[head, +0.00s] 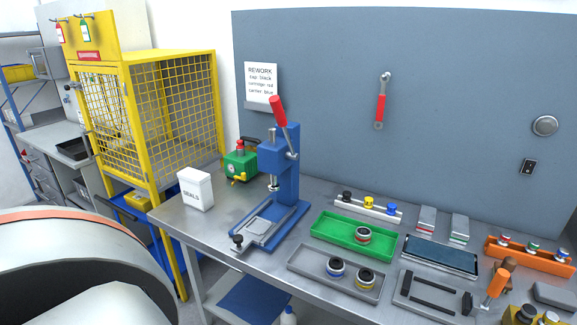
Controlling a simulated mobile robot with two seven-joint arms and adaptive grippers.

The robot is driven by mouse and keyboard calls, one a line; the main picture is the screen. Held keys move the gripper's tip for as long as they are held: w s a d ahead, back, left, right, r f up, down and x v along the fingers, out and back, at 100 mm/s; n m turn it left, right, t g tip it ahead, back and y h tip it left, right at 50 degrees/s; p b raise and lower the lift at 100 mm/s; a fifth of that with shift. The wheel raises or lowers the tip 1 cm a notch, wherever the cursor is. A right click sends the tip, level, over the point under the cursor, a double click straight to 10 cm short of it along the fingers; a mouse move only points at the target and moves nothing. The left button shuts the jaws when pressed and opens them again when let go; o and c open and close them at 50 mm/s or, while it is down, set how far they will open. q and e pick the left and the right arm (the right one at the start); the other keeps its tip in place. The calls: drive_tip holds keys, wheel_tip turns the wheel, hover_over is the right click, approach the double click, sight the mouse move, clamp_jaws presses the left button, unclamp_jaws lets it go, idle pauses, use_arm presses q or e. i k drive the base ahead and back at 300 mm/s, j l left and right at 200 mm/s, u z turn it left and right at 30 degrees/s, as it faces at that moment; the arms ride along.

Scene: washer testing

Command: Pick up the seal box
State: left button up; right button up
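The seal box (195,190) is a small white carton marked "SEALS". It stands upright on the left end of the grey metal workbench (195,225), close to its left edge. Nothing covers its front. A large white rounded part with an orange band, probably part of my own body, fills the lower left corner. Neither of my grippers shows in the head view.
A blue press (280,175) with a red handle stands right of the box. A green device (240,163) sits behind it. A yellow mesh cage (150,110) stands left of the bench. A green tray (345,236) and grey tray (310,272) lie farther right.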

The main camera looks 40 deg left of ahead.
sight(196, 185)
drive_tip(key=u, duration=2.05)
drive_tip(key=i+j+z, duration=0.15)
drive_tip(key=z, duration=0.2)
drive_tip(key=i+j+z, duration=0.15)
drive_tip(key=z, duration=0.25)
drive_tip(key=i+j+z, duration=0.1)
drive_tip(key=j+z, duration=0.25)
drive_tip(key=l, duration=0.1)
